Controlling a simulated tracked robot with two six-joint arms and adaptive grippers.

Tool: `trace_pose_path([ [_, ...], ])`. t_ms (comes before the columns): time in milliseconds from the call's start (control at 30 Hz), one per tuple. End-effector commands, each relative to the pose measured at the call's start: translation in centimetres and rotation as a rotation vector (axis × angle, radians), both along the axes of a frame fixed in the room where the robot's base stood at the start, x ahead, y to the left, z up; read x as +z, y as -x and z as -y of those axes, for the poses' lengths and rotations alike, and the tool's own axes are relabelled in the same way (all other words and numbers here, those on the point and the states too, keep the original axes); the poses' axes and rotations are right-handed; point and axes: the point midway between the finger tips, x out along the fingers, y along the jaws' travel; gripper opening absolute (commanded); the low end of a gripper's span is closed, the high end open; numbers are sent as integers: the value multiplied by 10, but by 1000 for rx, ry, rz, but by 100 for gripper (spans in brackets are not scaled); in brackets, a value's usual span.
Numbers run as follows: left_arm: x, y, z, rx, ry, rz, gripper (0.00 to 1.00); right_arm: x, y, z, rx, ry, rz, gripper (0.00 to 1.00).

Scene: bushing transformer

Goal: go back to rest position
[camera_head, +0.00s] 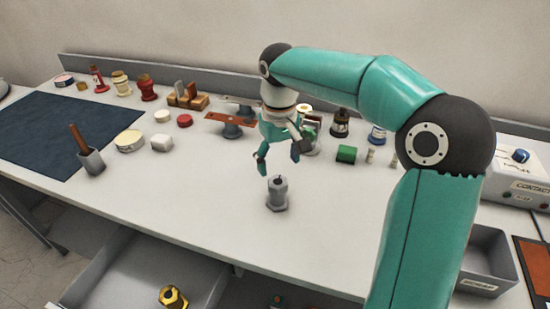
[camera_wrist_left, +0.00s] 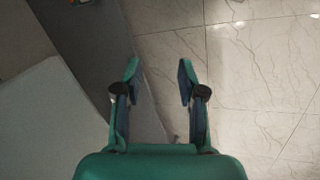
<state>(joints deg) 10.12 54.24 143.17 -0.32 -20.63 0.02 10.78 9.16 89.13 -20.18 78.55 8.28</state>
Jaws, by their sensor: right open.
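My right gripper (camera_head: 279,161) hangs over the middle of the table (camera_head: 215,190), pointing down. Its fingers are apart with nothing seen between them. A grey metal fitting with a hex base (camera_head: 277,196) stands upright on the table just below and in front of it, apart from the fingers. In the left wrist view my left gripper (camera_wrist_left: 158,76) is open and empty, above a tiled floor (camera_wrist_left: 240,70) and beside grey panel edges. My left gripper does not show in the head view.
Several insulators line the back. An open drawer (camera_head: 130,275) holds a brass part (camera_head: 173,297). A control box (camera_head: 515,170) stands right.

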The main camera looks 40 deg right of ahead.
Motion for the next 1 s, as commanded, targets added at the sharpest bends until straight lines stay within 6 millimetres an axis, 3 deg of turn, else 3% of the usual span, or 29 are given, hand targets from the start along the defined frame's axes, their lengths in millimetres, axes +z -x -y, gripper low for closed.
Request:
trace_pose_path([
  [167,1,0,0,0,0,0,40,10,0,0,1,-1,0,75],
  [667,2,0,0,0,0,0,40,11,0,0,0,-1,0,75],
  [1000,51,0,0,0,0,0,40,61,0,0,0,-1,1,75],
])
